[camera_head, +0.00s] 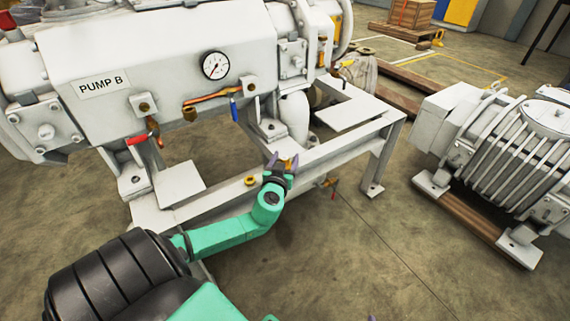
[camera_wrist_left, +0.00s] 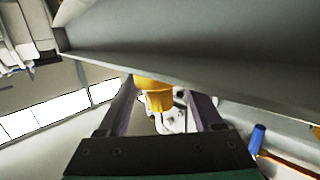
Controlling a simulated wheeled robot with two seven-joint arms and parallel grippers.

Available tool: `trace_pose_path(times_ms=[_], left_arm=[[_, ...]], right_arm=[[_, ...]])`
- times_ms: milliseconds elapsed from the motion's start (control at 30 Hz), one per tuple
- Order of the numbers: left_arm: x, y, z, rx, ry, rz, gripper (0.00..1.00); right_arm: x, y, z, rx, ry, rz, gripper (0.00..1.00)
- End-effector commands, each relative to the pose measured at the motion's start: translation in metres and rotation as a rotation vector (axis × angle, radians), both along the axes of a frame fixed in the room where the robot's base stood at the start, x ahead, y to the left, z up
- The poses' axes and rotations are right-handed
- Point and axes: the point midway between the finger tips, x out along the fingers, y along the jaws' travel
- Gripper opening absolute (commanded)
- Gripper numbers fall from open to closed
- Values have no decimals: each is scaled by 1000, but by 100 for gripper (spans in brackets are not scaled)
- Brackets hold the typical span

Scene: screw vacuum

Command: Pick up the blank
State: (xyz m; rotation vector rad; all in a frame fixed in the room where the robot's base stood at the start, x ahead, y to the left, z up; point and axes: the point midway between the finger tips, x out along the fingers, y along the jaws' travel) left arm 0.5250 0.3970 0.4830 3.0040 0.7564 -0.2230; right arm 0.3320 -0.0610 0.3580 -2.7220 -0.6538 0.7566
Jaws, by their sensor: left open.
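A yellow-brass piece, which looks like the blank (camera_head: 289,163), is at the front rail of the white pump frame (camera_head: 220,185). My left gripper (camera_head: 282,166) is at this piece, with its purple fingers on either side. In the left wrist view the blank (camera_wrist_left: 155,94) shows between the fingers of my left gripper (camera_wrist_left: 165,105), under the grey rail edge. The fingers are apart, and a gap shows on the right side of the piece. Its far side is hidden. A small purple tip at the bottom edge of the head view may be my right gripper (camera_head: 372,318).
The white pump (camera_head: 150,55) with a gauge stands above the frame. A brass ring (camera_head: 250,180) sits on the rail to the left of the gripper. A ribbed white machine (camera_head: 510,150) stands at right on timber.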

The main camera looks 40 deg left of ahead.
Motion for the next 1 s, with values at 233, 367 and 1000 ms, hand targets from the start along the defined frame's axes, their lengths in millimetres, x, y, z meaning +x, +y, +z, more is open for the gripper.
trace_pose_path(times_ms=[233,367,1000], left_arm=[[13,7,-3,-1,2,0,67],[13,7,-3,-1,2,0,44],[12,6,22,-3,-1,-1,0]], right_arm=[[0,0,-4,5,-7,-4,73],[1,0,-4,5,-8,-4,73],[0,0,11,-4,9,3,73]])
